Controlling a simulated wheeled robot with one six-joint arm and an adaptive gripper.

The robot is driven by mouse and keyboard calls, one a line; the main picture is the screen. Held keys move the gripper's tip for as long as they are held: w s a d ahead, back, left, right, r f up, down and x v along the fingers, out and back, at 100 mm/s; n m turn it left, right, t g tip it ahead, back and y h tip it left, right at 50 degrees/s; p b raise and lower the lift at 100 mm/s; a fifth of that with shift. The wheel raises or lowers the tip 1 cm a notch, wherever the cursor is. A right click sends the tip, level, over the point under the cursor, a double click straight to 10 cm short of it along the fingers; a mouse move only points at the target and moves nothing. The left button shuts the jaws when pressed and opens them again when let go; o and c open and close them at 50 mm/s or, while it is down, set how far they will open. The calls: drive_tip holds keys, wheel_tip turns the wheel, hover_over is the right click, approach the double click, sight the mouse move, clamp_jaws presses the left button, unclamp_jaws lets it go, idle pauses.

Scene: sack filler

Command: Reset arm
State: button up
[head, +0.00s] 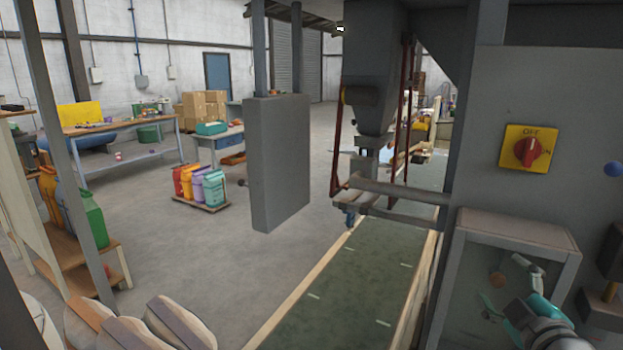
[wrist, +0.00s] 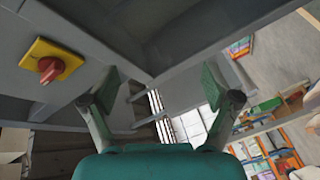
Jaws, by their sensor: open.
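My gripper (head: 503,307) is at the lower right of the head view, in front of a clear-fronted grey box on the machine. It is open and holds nothing. In the wrist view my gripper (wrist: 160,95) shows two spread fingers with green pads, with grey machine panels and an edge beyond them. The red rotary switch (head: 528,152) on a yellow plate sits on the grey panel above and apart from my gripper. The switch also shows at the left of the wrist view (wrist: 51,70).
The grey panelled box (head: 555,232) stands close by my gripper. The sack filler's spout (head: 370,130) hangs over a green conveyor (head: 345,290). Filled sacks (head: 140,325) lie at the lower left. A pallet of coloured bags (head: 202,188) stands beyond on open floor.

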drive_tip(key=s+a+f+m, duration=0.2)
drive_tip(key=s+a+f, duration=0.25)
drive_tip(key=f, duration=0.35)
drive_tip(key=s+a+f+m+g, duration=0.1)
drive_tip(key=s+a+f+m, duration=0.15)
drive_tip(key=s+f, duration=0.35)
drive_tip(key=s+a+f+m, duration=0.25)
drive_tip(key=a+f, duration=0.25)
drive_tip(key=f, duration=0.4)
drive_tip(key=s+a+f+m+y, duration=0.1)
drive_tip(key=s+a+f, duration=0.1)
drive_tip(key=s, duration=1.1)
drive_tip(key=s+a+f+m+g+y, duration=0.1)
drive_tip(key=s+a, duration=0.4)
drive_tip(key=s, duration=0.9)
drive_tip(key=shift+s+f+m+y, duration=0.25)
drive_tip(key=shift+f+m+y, duration=0.2)
drive_tip(key=shift+f, duration=0.45)
